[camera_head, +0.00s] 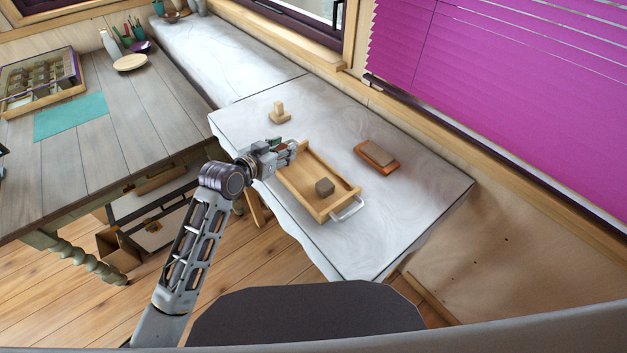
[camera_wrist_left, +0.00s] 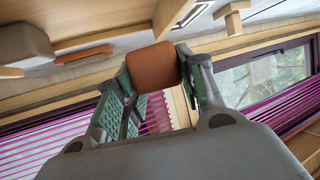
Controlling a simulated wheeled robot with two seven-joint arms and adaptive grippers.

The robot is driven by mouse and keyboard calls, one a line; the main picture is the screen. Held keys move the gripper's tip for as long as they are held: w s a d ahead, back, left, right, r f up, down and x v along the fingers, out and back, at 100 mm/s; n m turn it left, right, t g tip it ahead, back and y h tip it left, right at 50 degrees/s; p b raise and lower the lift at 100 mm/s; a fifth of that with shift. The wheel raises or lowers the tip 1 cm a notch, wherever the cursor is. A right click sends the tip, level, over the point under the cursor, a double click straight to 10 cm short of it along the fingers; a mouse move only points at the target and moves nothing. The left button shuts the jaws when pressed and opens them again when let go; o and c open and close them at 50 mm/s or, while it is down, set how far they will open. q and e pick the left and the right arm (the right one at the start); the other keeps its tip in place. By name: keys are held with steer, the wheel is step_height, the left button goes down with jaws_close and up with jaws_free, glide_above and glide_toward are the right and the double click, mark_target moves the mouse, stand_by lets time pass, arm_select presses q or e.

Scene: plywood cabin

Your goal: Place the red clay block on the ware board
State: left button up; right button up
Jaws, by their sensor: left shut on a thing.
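The red clay block (camera_wrist_left: 153,66) is a reddish-brown rounded block held between the green-padded fingers of my left gripper in the left wrist view. In the head view my left gripper (camera_head: 287,149) hovers at the far left end of a wooden tray-like board (camera_head: 299,184) with raised edges and a metal handle, which I take as the ware board. The fingers mostly hide the red block there. My right gripper is not in view.
A brown block lies on an orange slab (camera_head: 366,155) right of the board. A small wooden stamp-like piece (camera_head: 280,116) stands behind it. All rest on a pale stone-like tabletop (camera_head: 420,185). A grey plank table (camera_head: 110,110) is at left, a purple blind (camera_head: 510,80) at right.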

arm_select(q)
steer(key=d+r+m+g+h, duration=0.3)
steer(key=d+m, duration=0.1)
steer(key=d, duration=0.1)
steer(key=shift+w+r+h, duration=0.3)
steer(key=shift+w, duration=0.15)
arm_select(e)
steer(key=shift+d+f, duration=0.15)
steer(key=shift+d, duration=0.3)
arm_select(q)
steer(key=shift+g, duration=0.3)
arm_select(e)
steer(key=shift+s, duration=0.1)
arm_select(q)
steer(key=shift+d+f, duration=0.1)
glide_above(301, 170)
steer(key=shift+d+f, duration=0.1)
steer(key=shift+f, duration=2.9)
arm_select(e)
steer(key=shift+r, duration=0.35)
arm_select(q)
steer(key=shift+f+p, duration=0.35)
steer(key=shift+f, duration=1.55)
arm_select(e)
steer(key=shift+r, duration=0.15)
arm_select(q)
steer(key=shift+f, duration=0.15)
